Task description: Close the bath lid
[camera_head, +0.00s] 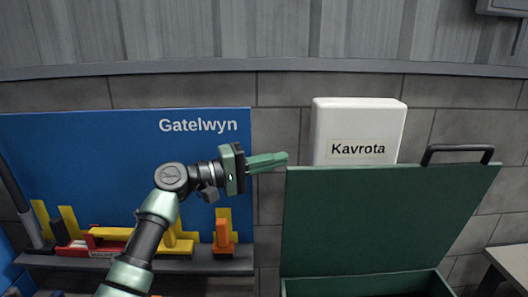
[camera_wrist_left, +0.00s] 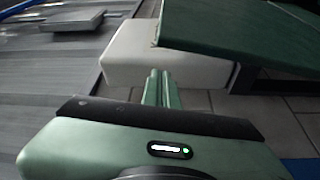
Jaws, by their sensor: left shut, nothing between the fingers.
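The green bath lid (camera_head: 385,220) stands raised, nearly upright, above the dark green bath (camera_head: 370,284) in the head view. A black handle (camera_head: 457,150) is on its top edge at the right. My left gripper (camera_head: 284,158) is shut and empty beside the lid's upper left corner; I cannot tell whether it touches. In the left wrist view the shut fingers (camera_wrist_left: 161,88) point toward the white box, with the lid (camera_wrist_left: 240,35) at the upper right. My right gripper is not in view.
A white box labelled Kavrota (camera_head: 358,130) is on the wall behind the lid. A blue Gatelwyn board (camera_head: 90,150) with a shelf of yellow, red and orange tools (camera_head: 222,235) is at the left. A grey table edge (camera_head: 508,262) is at the lower right.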

